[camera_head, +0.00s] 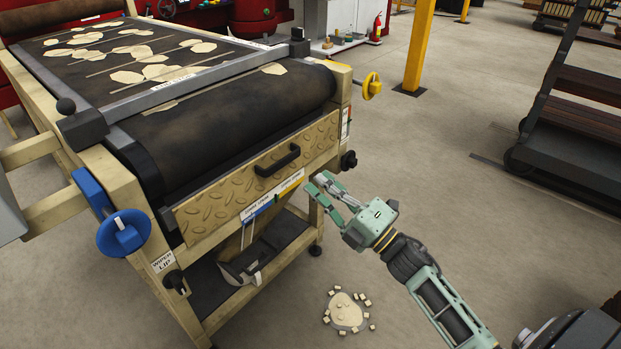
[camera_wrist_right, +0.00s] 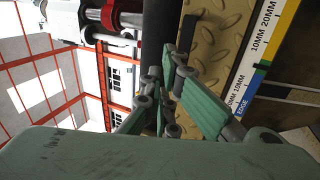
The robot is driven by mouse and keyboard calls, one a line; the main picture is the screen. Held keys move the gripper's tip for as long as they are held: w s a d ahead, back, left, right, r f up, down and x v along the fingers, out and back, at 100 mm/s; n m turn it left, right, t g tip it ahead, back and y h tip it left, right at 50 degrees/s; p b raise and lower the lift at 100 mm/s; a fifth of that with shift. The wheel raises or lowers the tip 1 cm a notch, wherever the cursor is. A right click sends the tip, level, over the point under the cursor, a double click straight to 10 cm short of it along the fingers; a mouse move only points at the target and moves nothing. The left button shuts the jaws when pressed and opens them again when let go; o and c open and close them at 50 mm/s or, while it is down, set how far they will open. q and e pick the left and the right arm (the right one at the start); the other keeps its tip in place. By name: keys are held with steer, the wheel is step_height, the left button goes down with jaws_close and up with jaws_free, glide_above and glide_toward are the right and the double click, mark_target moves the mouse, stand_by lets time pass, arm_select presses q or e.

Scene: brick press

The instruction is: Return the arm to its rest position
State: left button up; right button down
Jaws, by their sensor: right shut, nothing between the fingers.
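My right gripper (camera_head: 318,183) is shut and empty. It is in front of the right end of the machine's tread-patterned front panel (camera_head: 215,196), close to the scale strip (camera_head: 272,200). I cannot tell whether the fingertips touch the panel. My right arm (camera_head: 430,290) reaches in from the lower right, over open floor. In the right wrist view the gripper's green fingers (camera_wrist_right: 165,105) show beside the panel (camera_wrist_right: 212,45) and the scale strip (camera_wrist_right: 262,50). My left gripper is not in view.
The panel has a black handle (camera_head: 278,160). A yellow handwheel (camera_head: 372,87) and a blue handwheel (camera_head: 123,233) stick out from the machine. Pale scraps (camera_head: 345,312) lie on the floor below my arm. A dark rack (camera_head: 570,130) stands right; the floor between is clear.

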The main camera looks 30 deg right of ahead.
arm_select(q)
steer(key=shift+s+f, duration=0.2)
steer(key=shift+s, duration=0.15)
arm_select(e)
steer(key=s, duration=0.1)
steer(key=s+d, duration=0.1)
steer(key=s, duration=0.2)
steer(key=shift+s+d+r, duration=0.1)
steer(key=shift+s+d, duration=0.15)
steer(key=shift+d, duration=0.15)
